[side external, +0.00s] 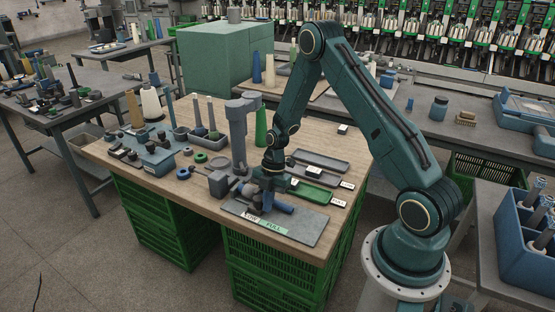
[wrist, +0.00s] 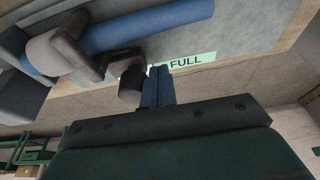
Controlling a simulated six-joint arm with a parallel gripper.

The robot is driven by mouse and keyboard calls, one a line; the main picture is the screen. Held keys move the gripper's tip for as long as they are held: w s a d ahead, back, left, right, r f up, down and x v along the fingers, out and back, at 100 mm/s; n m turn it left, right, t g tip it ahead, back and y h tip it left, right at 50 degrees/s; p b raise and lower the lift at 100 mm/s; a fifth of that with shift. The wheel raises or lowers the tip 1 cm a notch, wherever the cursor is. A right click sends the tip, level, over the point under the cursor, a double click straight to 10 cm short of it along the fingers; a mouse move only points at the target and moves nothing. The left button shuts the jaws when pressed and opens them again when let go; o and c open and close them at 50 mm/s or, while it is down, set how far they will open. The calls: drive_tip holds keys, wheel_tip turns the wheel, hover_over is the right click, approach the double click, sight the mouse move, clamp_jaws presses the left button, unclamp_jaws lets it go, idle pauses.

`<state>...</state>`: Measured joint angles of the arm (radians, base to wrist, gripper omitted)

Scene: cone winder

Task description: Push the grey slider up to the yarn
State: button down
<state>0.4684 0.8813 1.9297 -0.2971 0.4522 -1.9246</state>
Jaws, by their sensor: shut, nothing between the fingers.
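The cone winder (side external: 238,140) is a grey post and head on the wooden table, with grey parts at its foot. A blue cylinder (side external: 280,207), seemingly the yarn, lies low beside it; it also shows in the wrist view (wrist: 150,28). In the wrist view a grey arm-like piece (wrist: 78,48), which may be the slider, sits against its left end. A dark round knob (wrist: 132,84) is close beside my fingers. My gripper (wrist: 159,72) is shut and empty, its blue fingertips near the knob; whether they touch is unclear. In the side view my wrist hides part of the work.
A green and white label (side external: 264,223) marked FULL lies on a grey plate (side external: 305,232) at the table's front. Trays (side external: 315,195) lie to the right. Bobbins, small rings and a green cone (side external: 261,127) stand to the left and behind.

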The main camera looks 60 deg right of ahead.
drive_tip(key=shift+w, duration=0.15)
idle(0.5)
drive_tip(key=shift+s, duration=0.5)
drive_tip(key=shift+s, duration=0.15)
drive_tip(key=shift+r, duration=0.2)
wheel_tip(320, 180, up, 8)
drive_tip(key=shift+f, duration=0.15)
idle(1.0)
